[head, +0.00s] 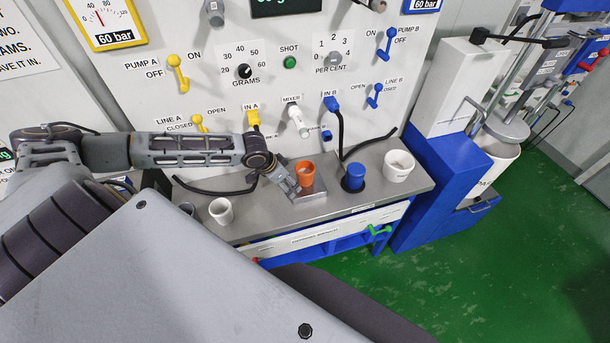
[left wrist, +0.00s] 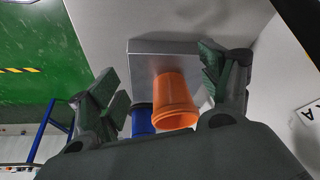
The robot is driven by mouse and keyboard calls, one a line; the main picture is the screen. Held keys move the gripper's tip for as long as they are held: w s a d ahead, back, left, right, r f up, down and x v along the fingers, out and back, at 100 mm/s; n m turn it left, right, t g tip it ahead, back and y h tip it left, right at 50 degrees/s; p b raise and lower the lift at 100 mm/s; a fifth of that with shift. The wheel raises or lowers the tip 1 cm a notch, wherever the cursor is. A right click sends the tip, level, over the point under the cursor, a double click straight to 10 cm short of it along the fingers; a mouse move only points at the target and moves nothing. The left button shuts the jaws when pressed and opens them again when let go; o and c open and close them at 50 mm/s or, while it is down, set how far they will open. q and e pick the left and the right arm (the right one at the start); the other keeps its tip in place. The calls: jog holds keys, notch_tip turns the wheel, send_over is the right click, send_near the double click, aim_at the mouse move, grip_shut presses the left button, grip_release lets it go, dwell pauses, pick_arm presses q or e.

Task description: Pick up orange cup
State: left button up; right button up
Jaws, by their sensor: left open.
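The orange cup (head: 306,174) stands upright on a small metal plate (head: 313,194) on the grey bench. In the left wrist view the orange cup (left wrist: 174,102) shows between the two fingers, nearer the right one. My left gripper (head: 290,186) is just left of the cup in the head view, its jaws pointing toward it. In the left wrist view my left gripper (left wrist: 165,85) is open, with a finger on each side and nothing held. I cannot tell whether a finger touches the cup. My right gripper is in neither view.
A blue capped item (head: 353,178) and a white tub (head: 397,166) stand right of the cup on the bench. A white cup (head: 221,211) stands to the left. Black cables lie along the bench below the panel (head: 270,75) with its levers.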

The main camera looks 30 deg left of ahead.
aim_at(298, 174)
pick_arm(q)
jog(key=shift+w+d, duration=0.25)
jog(key=shift+w, duration=0.6)
jog(key=shift+w+d, duration=0.3)
jog(key=shift+w, duration=0.5)
jog(key=shift+w+d, duration=0.25)
jog(key=shift+w, duration=0.6)
jog(key=shift+w, duration=0.15)
jog(key=shift+w+d+p, duration=0.2)
jog(key=shift+w+d, duration=0.1)
jog(key=shift+w, duration=0.5)
jog(key=shift+w+d+p, duration=0.15)
jog(key=shift+w+d, duration=0.15)
jog(key=shift+w, duration=0.5)
jog(key=shift+x, duration=1.6)
jog(key=c, duration=1.2)
jog(key=shift+r, duration=0.15)
